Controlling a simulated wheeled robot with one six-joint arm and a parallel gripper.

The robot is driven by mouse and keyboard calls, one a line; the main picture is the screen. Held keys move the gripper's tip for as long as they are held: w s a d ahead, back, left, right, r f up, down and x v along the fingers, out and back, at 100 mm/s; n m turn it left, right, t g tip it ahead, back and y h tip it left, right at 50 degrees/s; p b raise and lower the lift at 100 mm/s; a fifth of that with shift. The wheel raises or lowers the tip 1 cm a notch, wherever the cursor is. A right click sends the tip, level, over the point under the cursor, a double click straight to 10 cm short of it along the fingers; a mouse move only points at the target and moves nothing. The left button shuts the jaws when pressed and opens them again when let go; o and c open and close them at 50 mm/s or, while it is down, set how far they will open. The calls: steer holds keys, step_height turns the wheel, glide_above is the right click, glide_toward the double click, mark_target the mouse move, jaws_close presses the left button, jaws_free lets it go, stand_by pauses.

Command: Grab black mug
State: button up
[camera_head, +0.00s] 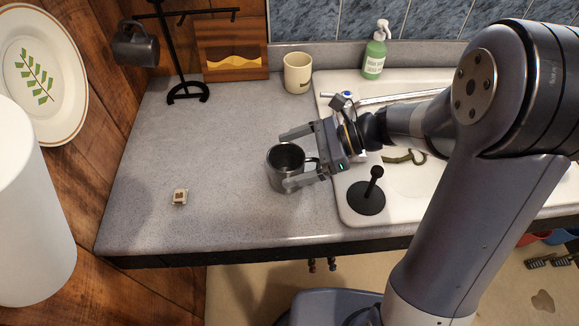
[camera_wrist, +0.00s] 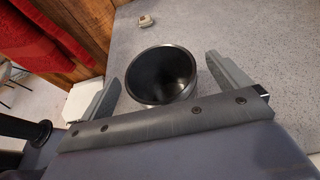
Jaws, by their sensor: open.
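A dark grey-black mug (camera_head: 283,169) stands upright on the grey counter, left of the sink, with its handle toward the right. My gripper (camera_head: 290,158) is open, its fingers pointing left, with one finger on the far side of the mug and one on the near side. In the wrist view the mug (camera_wrist: 160,75) is between the two spread fingers (camera_wrist: 165,80), its dark inside facing the camera. I cannot tell whether either finger touches it. Another dark mug (camera_head: 135,45) hangs from a black stand at the back left.
A cream mug (camera_head: 298,73) and a green soap bottle (camera_head: 375,52) stand at the back. A small beige object (camera_head: 180,197) lies on the counter (camera_head: 225,215), which is otherwise clear at left.

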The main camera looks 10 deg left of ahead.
steer(key=shift+s+a+f, duration=0.1)
steer(key=shift+a+f, duration=0.15)
steer(key=shift+a, duration=0.25)
steer(key=shift+c, duration=0.6)
steer(key=c, duration=1.1)
steer(key=shift+c, duration=0.2)
